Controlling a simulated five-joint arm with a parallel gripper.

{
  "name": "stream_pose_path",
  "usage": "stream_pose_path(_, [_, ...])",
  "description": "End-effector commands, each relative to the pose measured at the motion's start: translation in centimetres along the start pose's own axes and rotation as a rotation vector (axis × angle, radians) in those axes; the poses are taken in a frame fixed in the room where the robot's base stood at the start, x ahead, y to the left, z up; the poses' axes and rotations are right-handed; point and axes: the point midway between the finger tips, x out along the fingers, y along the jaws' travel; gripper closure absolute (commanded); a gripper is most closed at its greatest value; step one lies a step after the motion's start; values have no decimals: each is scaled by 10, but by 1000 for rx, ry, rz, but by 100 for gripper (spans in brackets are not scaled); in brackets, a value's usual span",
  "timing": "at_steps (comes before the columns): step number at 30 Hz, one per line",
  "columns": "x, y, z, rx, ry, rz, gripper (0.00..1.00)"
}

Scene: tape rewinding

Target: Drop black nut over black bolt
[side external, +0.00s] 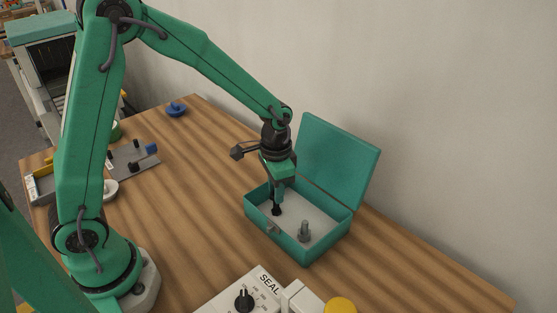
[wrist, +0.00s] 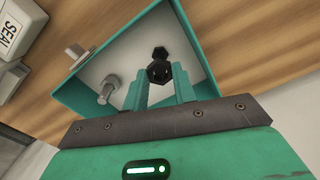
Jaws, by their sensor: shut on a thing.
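My gripper (side external: 277,203) points down into the open green box (side external: 321,247) near its left side. In the wrist view its fingertips (wrist: 162,78) are shut on a black hexagonal nut (wrist: 159,72). Just beyond the nut, the black bolt (wrist: 159,53) shows as a second dark hexagonal shape on the box floor. In the side view the dark base of the black bolt (side external: 276,211) shows right below the fingertips. The nut and the bolt's shaft overlap in both views, so I cannot tell whether the nut is around the shaft or just above it.
A grey bolt (side external: 304,232) stands upright on the box floor to the right, and also shows in the wrist view (wrist: 107,91). The box lid (side external: 338,162) stands open behind. A white SEAL unit (side external: 243,295) is in front. Bare table lies left of the box.

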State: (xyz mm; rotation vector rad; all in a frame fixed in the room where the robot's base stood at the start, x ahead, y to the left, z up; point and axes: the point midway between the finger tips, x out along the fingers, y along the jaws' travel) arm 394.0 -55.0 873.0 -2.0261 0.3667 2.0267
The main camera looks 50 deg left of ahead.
Motion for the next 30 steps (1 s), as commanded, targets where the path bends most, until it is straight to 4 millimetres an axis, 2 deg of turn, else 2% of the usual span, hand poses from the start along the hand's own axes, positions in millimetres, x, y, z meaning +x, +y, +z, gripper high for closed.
stream_pose_path(24, [8,0,0,0,0,0,96])
stream_pose_path(25, [8,0,0,0,0,0,67])
stream_pose_path(28, [8,0,0,0,0,0,48])
stream_pose_path(30, [8,0,0,0,0,0,48])
